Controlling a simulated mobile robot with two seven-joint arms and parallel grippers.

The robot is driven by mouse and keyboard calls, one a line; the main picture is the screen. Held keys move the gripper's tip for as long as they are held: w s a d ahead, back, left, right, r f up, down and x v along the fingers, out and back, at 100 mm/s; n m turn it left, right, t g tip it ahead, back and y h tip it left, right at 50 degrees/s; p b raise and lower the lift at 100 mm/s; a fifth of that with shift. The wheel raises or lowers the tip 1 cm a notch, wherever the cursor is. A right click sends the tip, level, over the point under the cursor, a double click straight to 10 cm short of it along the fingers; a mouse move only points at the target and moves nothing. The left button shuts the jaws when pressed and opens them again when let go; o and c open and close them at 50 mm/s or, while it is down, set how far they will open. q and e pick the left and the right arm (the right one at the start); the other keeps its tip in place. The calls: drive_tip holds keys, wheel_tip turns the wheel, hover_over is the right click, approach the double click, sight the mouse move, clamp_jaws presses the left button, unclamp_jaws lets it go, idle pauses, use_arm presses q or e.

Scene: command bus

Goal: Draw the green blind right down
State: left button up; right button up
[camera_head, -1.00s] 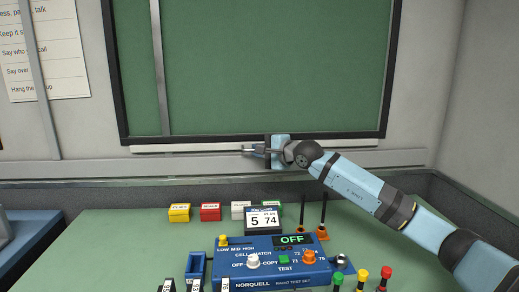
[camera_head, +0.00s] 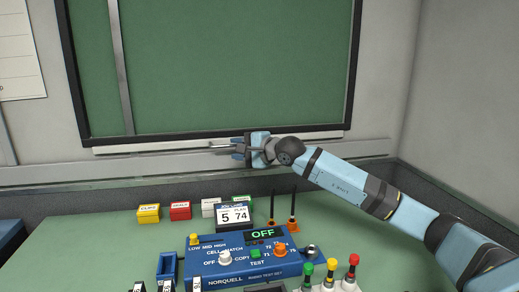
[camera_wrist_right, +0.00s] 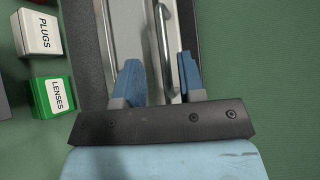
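The green blind (camera_head: 230,65) fills the dark-framed board area in the head view and reaches down to a pale bar (camera_head: 150,146) along its lower edge. In the right wrist view, the blue fingers of my right gripper (camera_wrist_right: 158,80) are apart. A shiny metal rod (camera_wrist_right: 165,45) runs lengthwise between them, nearer the right finger, with a gap on the left. Whether it touches a finger is unclear. My left gripper is not in view.
The green desk (camera_head: 90,235) lies below. It carries a blue radio test set (camera_head: 245,262), a calendar (camera_head: 235,216), yellow (camera_head: 148,213) and red (camera_head: 180,210) boxes, and two upright black rods on orange bases (camera_head: 292,222). The wall above the desk is clear on the right.

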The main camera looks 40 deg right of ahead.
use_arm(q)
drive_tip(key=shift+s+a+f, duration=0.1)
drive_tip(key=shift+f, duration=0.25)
use_arm(e)
drive_tip(key=v, duration=0.9)
drive_tip(key=shift+s, duration=0.25)
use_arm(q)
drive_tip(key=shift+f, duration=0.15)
